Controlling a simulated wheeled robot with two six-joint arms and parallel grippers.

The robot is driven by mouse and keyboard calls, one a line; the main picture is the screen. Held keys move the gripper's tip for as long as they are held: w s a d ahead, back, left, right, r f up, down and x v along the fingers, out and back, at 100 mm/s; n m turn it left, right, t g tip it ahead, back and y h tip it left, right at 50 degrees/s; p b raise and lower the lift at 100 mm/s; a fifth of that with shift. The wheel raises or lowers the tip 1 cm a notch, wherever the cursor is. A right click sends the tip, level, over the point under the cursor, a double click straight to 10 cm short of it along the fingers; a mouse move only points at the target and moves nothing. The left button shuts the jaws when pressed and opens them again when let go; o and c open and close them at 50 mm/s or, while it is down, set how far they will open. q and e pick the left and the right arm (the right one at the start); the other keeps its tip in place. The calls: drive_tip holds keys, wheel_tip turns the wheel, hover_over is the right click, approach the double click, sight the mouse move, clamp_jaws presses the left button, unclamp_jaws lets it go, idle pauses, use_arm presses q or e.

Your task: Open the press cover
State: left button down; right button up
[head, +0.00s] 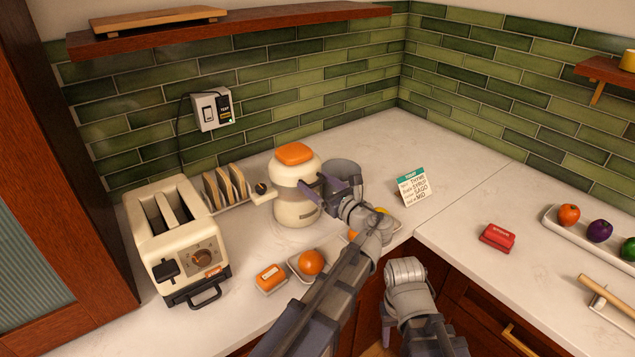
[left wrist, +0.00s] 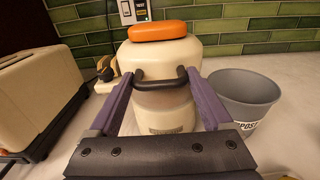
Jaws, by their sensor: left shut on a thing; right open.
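The press (head: 297,205) is a cream, rounded body with an orange pad (head: 294,154) on top, standing upright on the counter. Its upper cover sits down on the body, with no gap visible. A dark bar handle (left wrist: 162,83) crosses its front in the left wrist view. My left gripper (head: 318,188) is at the front right of the press, and its purple fingers are shut on the handle from both ends. In the head view the fingers and wrist hide most of the handle.
A grey bin (left wrist: 245,95) stands close right of the press. A toaster (head: 178,235) and bread rack (head: 225,187) are left. An orange (head: 311,262) in a dish and an orange box (head: 270,278) lie in front. A note card (head: 411,188) stands right.

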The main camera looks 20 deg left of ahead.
use_arm(q)
drive_tip(key=w+a+r+g+h+p, duration=0.1)
drive_tip(key=r+p, duration=0.3)
drive_tip(key=p, duration=0.4)
drive_tip(key=w+a+r+g+h+p, duration=0.1)
drive_tip(key=r+p, duration=0.3)
drive_tip(key=p, duration=0.4)
drive_tip(key=w+a+r+g+h+p, duration=0.1)
drive_tip(key=a+r+g+h+p, duration=0.1)
drive_tip(key=p, duration=0.5)
drive_tip(key=shift+w+r+h+p, duration=0.25)
drive_tip(key=shift+r+h+p, duration=0.15)
drive_tip(key=shift+r+h, duration=0.5)
drive_tip(key=w+a+r+g+h+p, duration=0.1)
drive_tip(key=w+a+r+p, duration=0.1)
drive_tip(key=w+a+p, duration=0.2)
drive_tip(key=w+a+r+g+h+p, duration=0.1)
drive_tip(key=w+a+r+p, duration=0.1)
drive_tip(key=w+a+p, duration=0.2)
drive_tip(key=w+a, duration=0.3)
drive_tip(key=a, duration=0.3)
drive_tip(key=shift+w+a+r, duration=0.15)
drive_tip(key=shift+a+r, duration=0.15)
drive_tip(key=shift+r, duration=0.05)
drive_tip(key=shift+a, duration=0.1)
